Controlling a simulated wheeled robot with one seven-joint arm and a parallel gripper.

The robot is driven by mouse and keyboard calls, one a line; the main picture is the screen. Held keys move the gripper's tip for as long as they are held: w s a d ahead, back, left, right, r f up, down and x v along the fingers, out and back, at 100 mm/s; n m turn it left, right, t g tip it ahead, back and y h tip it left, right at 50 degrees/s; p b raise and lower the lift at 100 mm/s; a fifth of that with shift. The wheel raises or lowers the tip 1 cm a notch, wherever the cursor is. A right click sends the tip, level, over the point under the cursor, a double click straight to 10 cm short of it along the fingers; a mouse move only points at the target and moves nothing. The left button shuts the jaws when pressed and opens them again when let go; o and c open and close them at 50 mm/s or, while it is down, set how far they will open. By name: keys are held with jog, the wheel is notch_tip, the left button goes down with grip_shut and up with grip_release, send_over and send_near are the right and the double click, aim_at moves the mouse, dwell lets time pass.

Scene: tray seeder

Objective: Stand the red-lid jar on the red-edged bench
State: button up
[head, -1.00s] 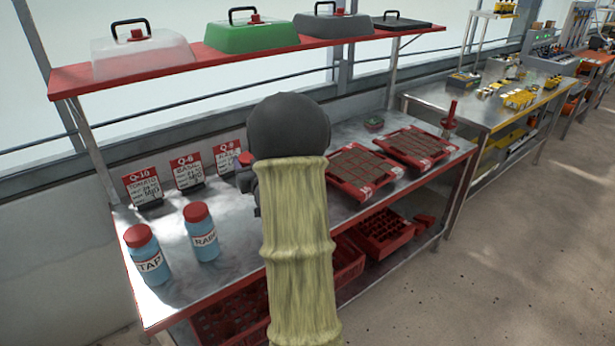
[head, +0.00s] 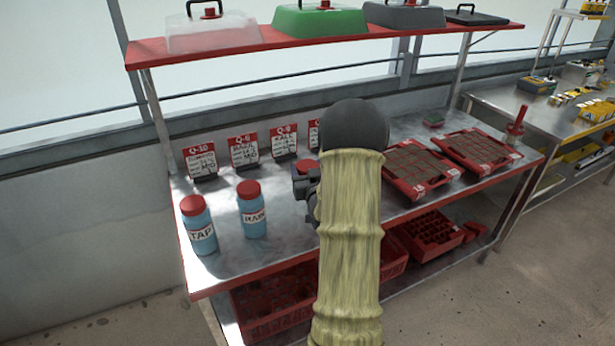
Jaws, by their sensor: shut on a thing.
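The red-edged bench (head: 232,280) has a grey metal top and runs across the middle of the view. My gripper (head: 306,186) shows only in part, to the left of my sleeved arm and over the bench top. A small red part, which looks like the lid of the red-lid jar (head: 306,167), shows at the gripper. The gripper is shut on it. The rest of the jar is hidden behind the gripper and arm, and I cannot tell whether it touches the bench.
Blue bottles with red caps, TAP (head: 198,228) and RAIN (head: 252,212), stand at the left. Sign cards (head: 243,152) line the back. Red seed trays (head: 415,190) lie at the right. A red shelf (head: 340,37) hangs above. Bare bench top lies between RAIN and my arm.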

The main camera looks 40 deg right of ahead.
jog(key=shift+f, duration=1.35)
jog(key=o, duration=1.3)
jog(key=shift+w, duration=0.1)
jog(key=shift+r, duration=0.2)
jog(key=shift+s+a+f, duration=0.1)
jog(key=shift+s, duration=0.2)
jog(key=p+v, duration=0.1)
jog(key=v, duration=1)
jog(key=shift+s, duration=0.25)
